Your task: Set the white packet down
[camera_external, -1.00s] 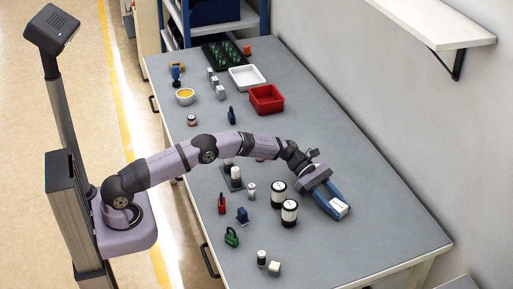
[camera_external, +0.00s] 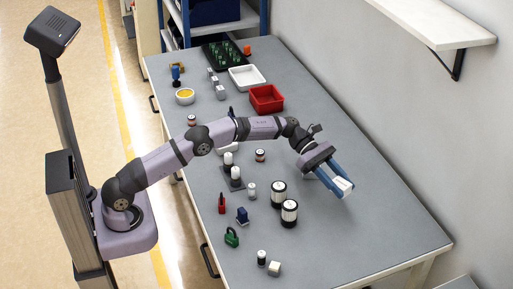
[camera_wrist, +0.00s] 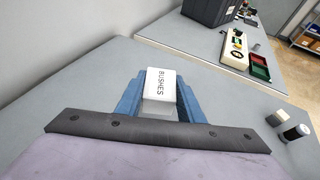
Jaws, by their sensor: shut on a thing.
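The white packet (camera_external: 342,186) is held between the two blue fingers of my gripper (camera_external: 336,181), at the right part of the grey table. In the wrist view the packet (camera_wrist: 160,84) shows the printed word BUSHES on its face, and the blue fingers of my gripper (camera_wrist: 160,98) press on both its sides. The gripper reaches out and tilts down toward the table. I cannot tell the exact gap between the packet and the table top.
Two black-and-white cylinders (camera_external: 289,213) stand left of and nearer than the packet. A red bin (camera_external: 267,98) and a white tray (camera_external: 246,77) stand farther back. The grey table (camera_external: 380,235) is clear to the right and front of my gripper. A wall runs along the right.

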